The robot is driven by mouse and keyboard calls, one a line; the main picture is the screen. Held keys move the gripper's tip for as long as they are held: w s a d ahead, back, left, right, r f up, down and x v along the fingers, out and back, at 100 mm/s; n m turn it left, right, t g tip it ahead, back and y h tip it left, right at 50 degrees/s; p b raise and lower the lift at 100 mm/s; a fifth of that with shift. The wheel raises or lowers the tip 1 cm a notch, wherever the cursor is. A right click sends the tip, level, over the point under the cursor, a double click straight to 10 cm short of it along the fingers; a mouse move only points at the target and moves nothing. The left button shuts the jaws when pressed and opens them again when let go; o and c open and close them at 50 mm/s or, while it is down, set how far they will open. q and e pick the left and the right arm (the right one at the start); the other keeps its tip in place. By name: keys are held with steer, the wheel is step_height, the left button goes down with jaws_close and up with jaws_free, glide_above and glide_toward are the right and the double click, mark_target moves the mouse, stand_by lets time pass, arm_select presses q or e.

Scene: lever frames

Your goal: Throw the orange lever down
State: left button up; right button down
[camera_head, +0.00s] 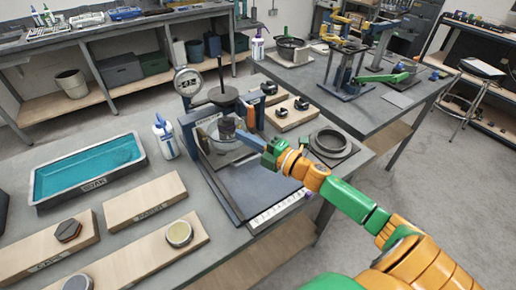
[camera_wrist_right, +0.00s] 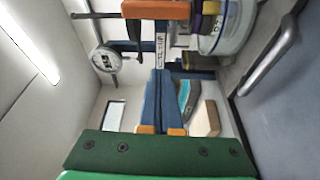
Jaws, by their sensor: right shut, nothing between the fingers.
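An orange bar (camera_wrist_right: 155,9) crosses the top edge of the right wrist view, beyond my fingers; I cannot tell whether it is the lever. My right gripper (camera_head: 241,135) reaches in from the right beside the dark block in this frame. Its blue fingers (camera_wrist_right: 162,74) are together and empty in the right wrist view. My left gripper is out of view.
A blue-filled tray (camera_head: 90,168) and a white bottle (camera_head: 165,137) stand left of the frame. Wooden boards (camera_head: 145,203) lie in front, and a dark ring (camera_head: 331,142) lies to the right. A second table (camera_head: 371,112) with other devices stands behind.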

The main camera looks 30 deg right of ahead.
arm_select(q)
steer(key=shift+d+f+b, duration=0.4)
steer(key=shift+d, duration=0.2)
arm_select(e)
steer(key=d+v, duration=0.1)
steer(key=v, duration=0.5)
steer(key=shift+s+d, duration=0.15)
steer(key=shift+d, duration=0.1)
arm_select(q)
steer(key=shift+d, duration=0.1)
arm_select(e)
steer(key=shift+d+f, duration=0.2)
